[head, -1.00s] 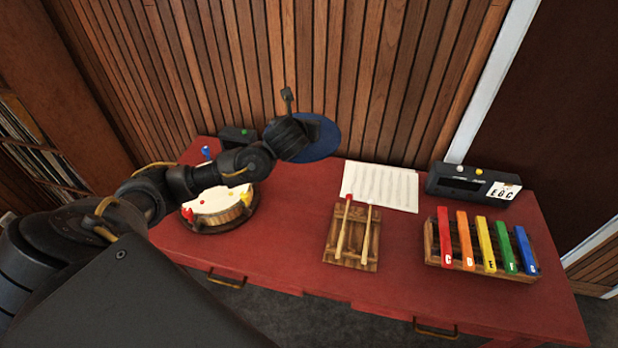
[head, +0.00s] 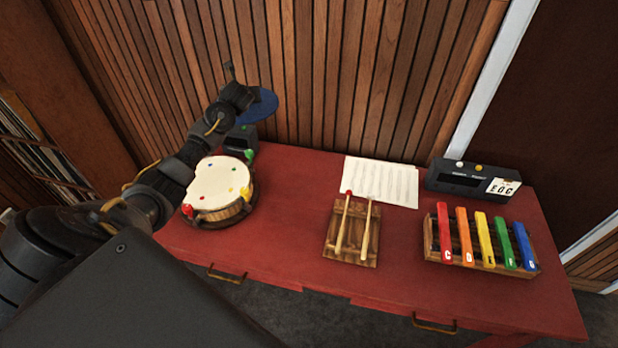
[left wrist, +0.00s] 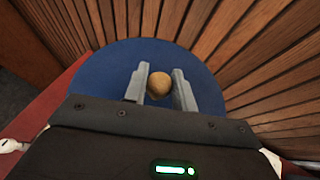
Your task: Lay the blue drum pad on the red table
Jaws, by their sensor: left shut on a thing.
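The blue drum pad (head: 261,106) is a round dark blue disc, held up in front of the slatted wall, above the back left of the red table (head: 290,225). My left gripper (head: 246,98) is shut on it. In the left wrist view, the fingers (left wrist: 160,86) stand on both sides of a round tan wooden knob (left wrist: 159,84) on the blue pad (left wrist: 110,68). The gripper hides part of the pad in the head view. My right gripper is not in view.
On the table are a drum (head: 220,186) with coloured pegs, a black box (head: 240,138), mallets on a wooden rack (head: 350,240), a paper sheet (head: 380,182), a black device (head: 470,180) and a coloured xylophone (head: 480,240). Bare table lies between drum and mallets.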

